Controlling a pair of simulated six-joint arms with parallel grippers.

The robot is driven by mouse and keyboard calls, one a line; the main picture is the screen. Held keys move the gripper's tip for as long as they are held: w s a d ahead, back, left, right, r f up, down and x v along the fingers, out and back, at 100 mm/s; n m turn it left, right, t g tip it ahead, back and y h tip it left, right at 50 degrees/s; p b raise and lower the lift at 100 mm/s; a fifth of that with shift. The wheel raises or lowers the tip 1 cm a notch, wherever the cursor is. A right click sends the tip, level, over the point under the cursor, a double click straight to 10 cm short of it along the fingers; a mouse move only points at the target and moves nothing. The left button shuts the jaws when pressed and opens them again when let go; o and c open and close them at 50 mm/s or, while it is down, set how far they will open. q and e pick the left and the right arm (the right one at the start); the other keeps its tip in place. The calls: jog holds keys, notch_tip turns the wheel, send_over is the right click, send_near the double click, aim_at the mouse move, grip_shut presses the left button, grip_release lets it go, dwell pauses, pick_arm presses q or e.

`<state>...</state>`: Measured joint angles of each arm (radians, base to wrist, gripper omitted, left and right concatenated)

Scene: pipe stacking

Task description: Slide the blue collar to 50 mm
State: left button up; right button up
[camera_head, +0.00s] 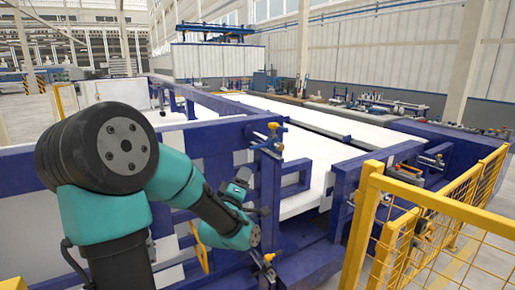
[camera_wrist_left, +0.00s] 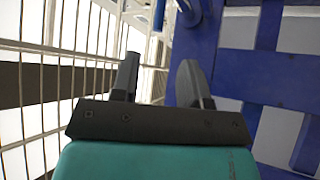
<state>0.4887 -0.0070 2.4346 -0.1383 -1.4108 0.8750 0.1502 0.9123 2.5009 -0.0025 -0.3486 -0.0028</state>
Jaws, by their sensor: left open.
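I cannot pick out a blue collar, a pipe or a 50 mm mark in either view. Large blue frame parts show in both views, but none reads clearly as a collar. My left arm reaches in from the left of the head view, and its far end is small and dark against the blue frame, so the fingers are hard to make out there. In the left wrist view my left gripper (camera_wrist_left: 158,66) has two dark fingers spread apart with nothing between them. My right gripper is in neither view.
A blue frame (camera_head: 345,185) with long white panels (camera_head: 310,160) fills the middle. A yellow mesh fence (camera_head: 420,205) stands at the right front. A workbench with small items (camera_head: 375,105) runs along the back right. White bars (camera_wrist_left: 60,35) show at left in the wrist view.

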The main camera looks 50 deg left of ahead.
aim_at(258, 147)
pick_arm(q)
jog(key=x, duration=1.4)
jog(key=shift+w+a, duration=0.15)
jog(key=shift+a, duration=0.05)
grip_shut()
